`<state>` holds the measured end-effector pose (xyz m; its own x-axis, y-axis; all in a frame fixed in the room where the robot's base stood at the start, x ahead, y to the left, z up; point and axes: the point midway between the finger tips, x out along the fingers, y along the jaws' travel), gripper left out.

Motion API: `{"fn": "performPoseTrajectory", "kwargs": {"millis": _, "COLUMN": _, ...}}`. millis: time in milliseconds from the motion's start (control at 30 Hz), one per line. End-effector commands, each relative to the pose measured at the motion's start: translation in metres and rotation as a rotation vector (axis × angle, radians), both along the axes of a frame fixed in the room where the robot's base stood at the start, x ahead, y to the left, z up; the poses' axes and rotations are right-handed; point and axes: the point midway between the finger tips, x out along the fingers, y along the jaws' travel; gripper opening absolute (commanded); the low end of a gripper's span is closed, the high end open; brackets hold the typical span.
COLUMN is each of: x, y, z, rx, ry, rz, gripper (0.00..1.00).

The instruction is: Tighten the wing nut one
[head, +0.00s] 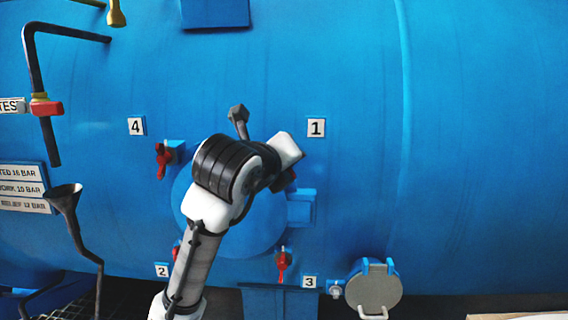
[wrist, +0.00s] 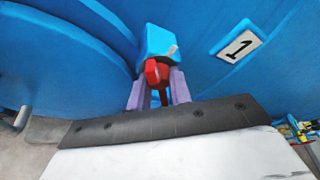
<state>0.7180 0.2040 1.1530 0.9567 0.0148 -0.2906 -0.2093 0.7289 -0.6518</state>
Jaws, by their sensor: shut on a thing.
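Wing nut one (wrist: 155,72) is red and sits at a blue bracket (wrist: 157,43) on the tank, beside the label "1" (wrist: 239,46) in the wrist view. My gripper (wrist: 158,92) has its two purple fingers on either side of the nut and is shut on it. In the head view the label "1" (head: 316,127) shows to the right of my arm.
Other red wing nuts sit on the round blue hatch (head: 262,228), near label 4 (head: 162,158), near label 3 (head: 283,263) and near label 2, partly hidden by my arm. A grey bolt-like handle (head: 238,118) stands out above my arm. Pipes and a funnel (head: 64,195) are at left.

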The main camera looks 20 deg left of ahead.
Motion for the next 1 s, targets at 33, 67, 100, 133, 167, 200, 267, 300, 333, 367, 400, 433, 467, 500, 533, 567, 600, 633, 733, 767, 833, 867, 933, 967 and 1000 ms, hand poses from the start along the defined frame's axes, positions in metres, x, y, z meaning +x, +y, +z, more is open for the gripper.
{"fn": "performPoseTrajectory", "kwargs": {"millis": 33, "x": 0.0003, "y": 0.0006, "z": 0.0026, "rx": 0.047, "ry": 0.008, "rz": 0.003, "gripper": 0.0}}
{"fn": "performPoseTrajectory", "kwargs": {"millis": 67, "x": 0.0001, "y": 0.0009, "z": 0.0025, "rx": 0.074, "ry": 0.017, "rz": 0.004, "gripper": 0.0}}
{"fn": "performPoseTrajectory", "kwargs": {"millis": 100, "x": 0.0001, "y": 0.0011, "z": 0.0024, "rx": 0.11, "ry": 0.027, "rz": 0.004, "gripper": 0.0}}
{"fn": "performPoseTrajectory", "kwargs": {"millis": 133, "x": 0.0002, "y": 0.001, "z": 0.0024, "rx": 0.137, "ry": 0.034, "rz": 0.003, "gripper": 0.0}}
{"fn": "performPoseTrajectory", "kwargs": {"millis": 167, "x": 0.0002, "y": 0.0009, "z": 0.0025, "rx": 0.165, "ry": 0.042, "rz": 0.003, "gripper": 0.0}}
{"fn": "performPoseTrajectory", "kwargs": {"millis": 200, "x": 0.0, "y": 0.0013, "z": 0.0026, "rx": 0.202, "ry": 0.053, "rz": 0.003, "gripper": 0.0}}
{"fn": "performPoseTrajectory", "kwargs": {"millis": 267, "x": 0.0, "y": 0.0018, "z": 0.0021, "rx": 0.256, "ry": 0.069, "rz": 0.004, "gripper": 0.0}}
{"fn": "performPoseTrajectory", "kwargs": {"millis": 300, "x": -0.0002, "y": 0.0019, "z": 0.0023, "rx": 0.292, "ry": 0.078, "rz": 0.005, "gripper": 0.0}}
{"fn": "performPoseTrajectory", "kwargs": {"millis": 333, "x": -0.0002, "y": 0.0019, "z": 0.0023, "rx": 0.317, "ry": 0.086, "rz": 0.005, "gripper": 0.0}}
{"fn": "performPoseTrajectory", "kwargs": {"millis": 367, "x": 0.0, "y": 0.0018, "z": 0.002, "rx": 0.344, "ry": 0.094, "rz": 0.004, "gripper": 0.0}}
{"fn": "performPoseTrajectory", "kwargs": {"millis": 400, "x": 0.0, "y": 0.0019, "z": 0.002, "rx": 0.376, "ry": 0.103, "rz": 0.004, "gripper": 0.0}}
{"fn": "performPoseTrajectory", "kwargs": {"millis": 433, "x": -0.0003, "y": 0.0022, "z": 0.0022, "rx": 0.401, "ry": 0.109, "rz": 0.004, "gripper": 0.0}}
{"fn": "performPoseTrajectory", "kwargs": {"millis": 467, "x": -0.0002, "y": 0.0021, "z": 0.0021, "rx": 0.424, "ry": 0.115, "rz": 0.004, "gripper": 0.0}}
{"fn": "performPoseTrajectory", "kwargs": {"millis": 500, "x": -0.0002, "y": 0.0022, "z": 0.0019, "rx": 0.454, "ry": 0.125, "rz": 0.003, "gripper": 0.0}}
{"fn": "performPoseTrajectory", "kwargs": {"millis": 533, "x": -0.0003, "y": 0.0023, "z": 0.0019, "rx": 0.475, "ry": 0.131, "rz": 0.003, "gripper": 0.0}}
{"fn": "performPoseTrajectory", "kwargs": {"millis": 567, "x": -0.0003, "y": 0.0023, "z": 0.0019, "rx": 0.495, "ry": 0.137, "rz": 0.003, "gripper": 0.0}}
{"fn": "performPoseTrajectory", "kwargs": {"millis": 600, "x": -0.0002, "y": 0.0023, "z": 0.0018, "rx": 0.522, "ry": 0.144, "rz": 0.004, "gripper": 0.0}}
{"fn": "performPoseTrajectory", "kwargs": {"millis": 633, "x": -0.0003, "y": 0.0025, "z": 0.0018, "rx": 0.54, "ry": 0.149, "rz": 0.004, "gripper": 0.0}}
{"fn": "performPoseTrajectory", "kwargs": {"millis": 733, "x": -0.0005, "y": 0.0031, "z": 0.0016, "rx": 0.594, "ry": 0.165, "rz": 0.005, "gripper": 0.0}}
{"fn": "performPoseTrajectory", "kwargs": {"millis": 767, "x": -0.0005, "y": 0.003, "z": 0.0014, "rx": 0.606, "ry": 0.169, "rz": 0.004, "gripper": 0.0}}
{"fn": "performPoseTrajectory", "kwargs": {"millis": 833, "x": -0.0004, "y": 0.0029, "z": 0.0013, "rx": 0.635, "ry": 0.177, "rz": 0.003, "gripper": 0.0}}
{"fn": "performPoseTrajectory", "kwargs": {"millis": 867, "x": -0.0005, "y": 0.0028, "z": 0.0014, "rx": 0.645, "ry": 0.179, "rz": 0.003, "gripper": 0.0}}
{"fn": "performPoseTrajectory", "kwargs": {"millis": 933, "x": -0.0004, "y": 0.0028, "z": 0.0015, "rx": 0.664, "ry": 0.185, "rz": 0.003, "gripper": 0.0}}
{"fn": "performPoseTrajectory", "kwargs": {"millis": 967, "x": -0.0005, "y": 0.0029, "z": 0.0014, "rx": 0.671, "ry": 0.187, "rz": 0.003, "gripper": 0.0}}
{"fn": "performPoseTrajectory", "kwargs": {"millis": 1000, "x": -0.0004, "y": 0.0029, "z": 0.0013, "rx": 0.679, "ry": 0.189, "rz": 0.003, "gripper": 0.0}}
